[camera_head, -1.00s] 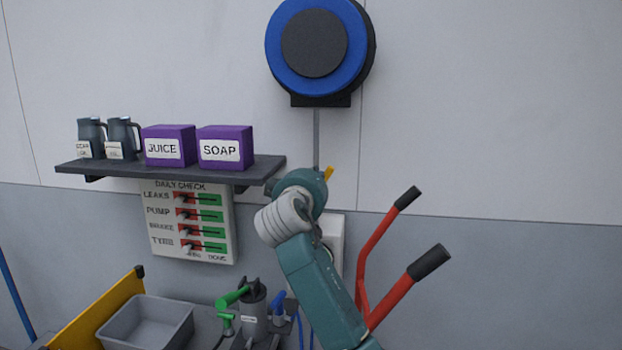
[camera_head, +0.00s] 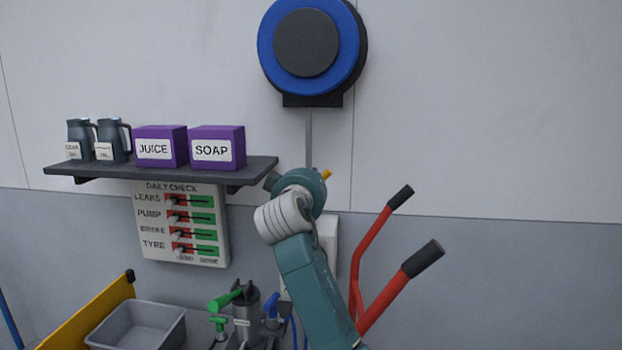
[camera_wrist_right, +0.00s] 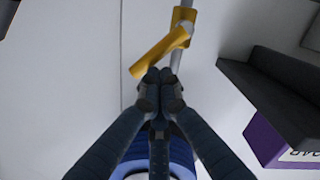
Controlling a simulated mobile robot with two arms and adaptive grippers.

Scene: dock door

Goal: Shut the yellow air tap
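The yellow air tap (camera_wrist_right: 160,52) is on a thin grey pipe in the right wrist view. Its handle lies slantwise across the pipe, with the free end to the lower left. In the head view only a small yellow tip of the tap (camera_head: 326,174) shows beside my right wrist. My right gripper (camera_wrist_right: 160,76) has its fingertips together with nothing seen between them. The tips are right beside the handle; I cannot tell whether they touch it. In the head view my right arm hides this gripper. My left gripper is not in view.
A blue hose reel (camera_head: 342,45) hangs above the pipe (camera_head: 308,139). A dark shelf (camera_head: 170,171) with purple boxes and jugs is to the left, above a daily check board (camera_head: 181,222). Red levers with black grips (camera_head: 368,255) stand right of my arm. A grey bin (camera_head: 140,323) is low left.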

